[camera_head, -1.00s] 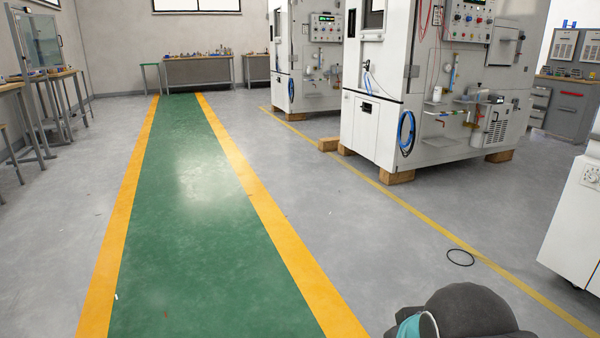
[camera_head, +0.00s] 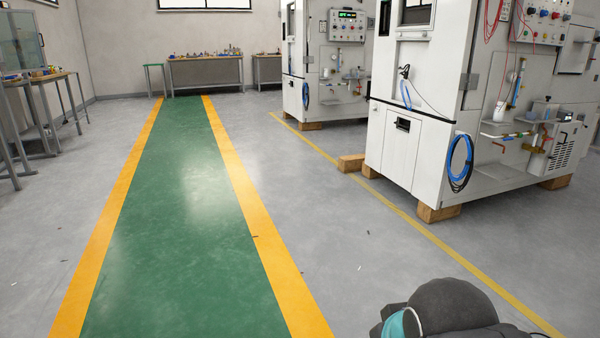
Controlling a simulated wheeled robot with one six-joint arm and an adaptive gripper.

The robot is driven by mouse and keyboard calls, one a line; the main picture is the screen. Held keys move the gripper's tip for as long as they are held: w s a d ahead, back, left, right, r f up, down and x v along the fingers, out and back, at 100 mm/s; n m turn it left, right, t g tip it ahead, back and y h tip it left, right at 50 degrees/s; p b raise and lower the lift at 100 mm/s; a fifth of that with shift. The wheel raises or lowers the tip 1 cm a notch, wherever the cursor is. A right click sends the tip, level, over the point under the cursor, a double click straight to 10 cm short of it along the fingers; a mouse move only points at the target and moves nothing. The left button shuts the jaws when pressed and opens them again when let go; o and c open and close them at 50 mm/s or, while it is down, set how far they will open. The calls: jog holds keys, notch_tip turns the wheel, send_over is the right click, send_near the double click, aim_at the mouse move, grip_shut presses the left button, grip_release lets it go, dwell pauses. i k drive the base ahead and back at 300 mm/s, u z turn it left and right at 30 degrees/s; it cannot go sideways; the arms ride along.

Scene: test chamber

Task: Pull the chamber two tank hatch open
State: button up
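Two white test chambers stand on the right. The near one (camera_head: 455,90) is large, and the far one (camera_head: 330,70) stands behind it. The near chamber's left face has a lower panel (camera_head: 400,150) with a black recessed handle (camera_head: 403,125); the panel looks closed. The far chamber shows a similar face, too small to read. No label tells me which is chamber two or which panel is the tank hatch. My gripper is not in view. Only dark grey and teal parts of my arm show at the bottom right, well short of the chambers.
A green walkway (camera_head: 170,220) with orange borders runs ahead, clear. Wooden blocks (camera_head: 438,212) support the near chamber, and another block (camera_head: 350,163) sticks out at its left. A blue hose coil (camera_head: 459,162) hangs at its corner. Benches stand at the left and back.

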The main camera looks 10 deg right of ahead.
aim_at(402, 135)
jog(key=z, duration=0.15)
jog(key=i, duration=1.95)
jog(key=z, duration=0.9)
jog(key=i, duration=2.25)
jog(key=z, duration=0.55)
jog(key=i, duration=0.25)
jog(key=z, duration=0.15)
